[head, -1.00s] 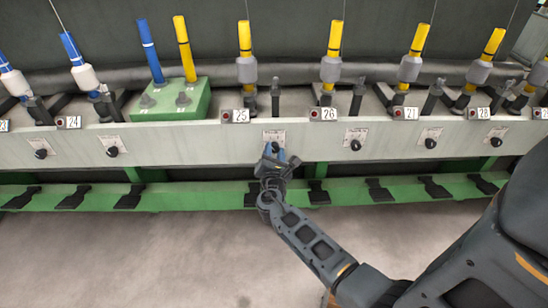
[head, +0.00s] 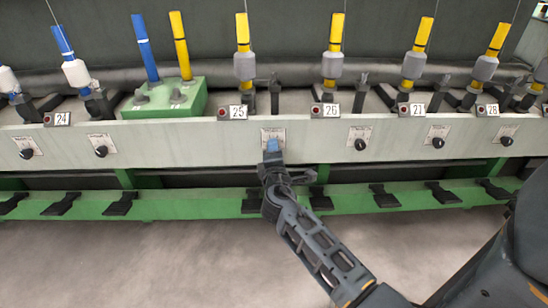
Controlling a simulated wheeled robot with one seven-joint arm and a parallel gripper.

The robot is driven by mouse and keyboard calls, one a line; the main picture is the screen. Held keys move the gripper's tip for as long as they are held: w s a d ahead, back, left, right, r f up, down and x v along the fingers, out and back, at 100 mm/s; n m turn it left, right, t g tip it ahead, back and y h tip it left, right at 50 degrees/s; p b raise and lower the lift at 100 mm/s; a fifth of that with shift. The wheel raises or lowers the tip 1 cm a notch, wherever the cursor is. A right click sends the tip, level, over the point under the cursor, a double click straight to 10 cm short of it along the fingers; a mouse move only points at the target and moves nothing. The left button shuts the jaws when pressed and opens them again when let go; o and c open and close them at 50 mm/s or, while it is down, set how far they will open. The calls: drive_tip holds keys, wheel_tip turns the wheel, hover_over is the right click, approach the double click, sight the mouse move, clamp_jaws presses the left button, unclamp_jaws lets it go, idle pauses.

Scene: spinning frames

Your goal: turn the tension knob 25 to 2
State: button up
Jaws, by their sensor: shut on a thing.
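The tension knob 25 is hidden behind my gripper (head: 273,147). Its white dial plate (head: 266,136) shows on the pale rail, below and right of the number plate 25 (head: 239,112). My gripper is at the dial with its blue fingertips close together, shut on the knob. The knob's pointer and the setting it stands at cannot be seen.
Other black knobs sit along the pale rail (head: 200,141), such as the one under 26 (head: 360,144) and the one under 24 (head: 101,151). A green rail with black pedals (head: 320,198) runs below. The floor in front is clear.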

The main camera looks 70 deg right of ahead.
drive_tip(key=shift+f+m+b, duration=0.15)
drive_tip(key=shift+m+b, duration=0.25)
drive_tip(key=shift+m, duration=0.2)
drive_tip(key=o, duration=1)
drive_tip(key=shift+o, duration=0.2)
drive_tip(key=shift+a, duration=0.1)
drive_tip(key=v, duration=0.7)
drive_tip(key=shift+s+a, duration=0.15)
drive_tip(key=shift+a, duration=0.1)
